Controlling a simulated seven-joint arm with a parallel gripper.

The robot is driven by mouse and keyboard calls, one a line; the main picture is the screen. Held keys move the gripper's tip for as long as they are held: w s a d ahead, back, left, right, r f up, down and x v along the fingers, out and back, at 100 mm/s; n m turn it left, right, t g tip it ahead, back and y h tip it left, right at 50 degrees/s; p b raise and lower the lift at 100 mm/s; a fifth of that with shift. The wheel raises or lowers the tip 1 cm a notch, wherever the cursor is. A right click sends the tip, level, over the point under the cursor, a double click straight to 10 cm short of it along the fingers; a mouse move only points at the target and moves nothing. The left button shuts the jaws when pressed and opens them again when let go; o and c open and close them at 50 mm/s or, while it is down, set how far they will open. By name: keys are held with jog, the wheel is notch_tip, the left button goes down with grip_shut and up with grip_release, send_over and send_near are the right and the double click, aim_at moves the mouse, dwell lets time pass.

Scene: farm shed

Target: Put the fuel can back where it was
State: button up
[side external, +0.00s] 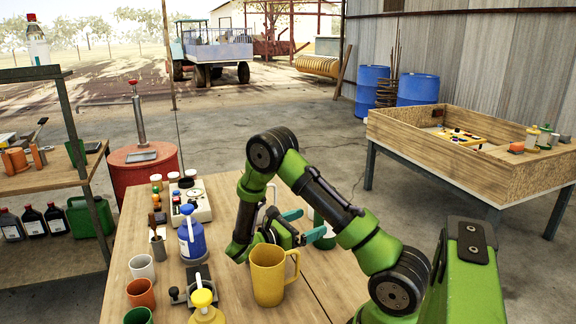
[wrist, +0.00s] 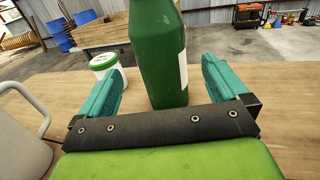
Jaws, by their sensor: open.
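A green container (wrist: 165,55) with a pale label stands upright on the wooden table in the wrist view. Its top is cut off by the frame. In the side view only a dark green part of it (side external: 325,228) shows beyond my gripper. My gripper (side external: 306,224) is open, with its teal fingers pointing at the container. In the wrist view the container stands between the fingers (wrist: 163,88), with a gap on each side. A green jerry can (side external: 90,216) sits on the lower shelf at left. I cannot tell which of these two is the fuel can.
A yellow mug (side external: 268,276) stands close to my gripper on the near side. A white tub (wrist: 104,66) is near the left finger, and a grey jug (wrist: 22,130) is at left. A blue jug (side external: 193,235) and several cups crowd the table's left part.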

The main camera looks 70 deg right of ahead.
jog(key=shift+v, duration=1.65)
jog(key=s+a+r+m+t+y, duration=0.2)
jog(key=a+r+m+t+y, duration=0.5)
jog(key=a, duration=0.6)
jog(key=s+a+r+m+t+y, duration=0.2)
jog(key=a+r+m+t+y, duration=0.6)
jog(key=a, duration=0.4)
notch_tip(320, 180, up, 3)
jog(key=shift+s+a+f+m+t+y, duration=0.2)
jog(key=shift+a+m+t+y, duration=0.15)
jog(key=shift+t+y, duration=0.65)
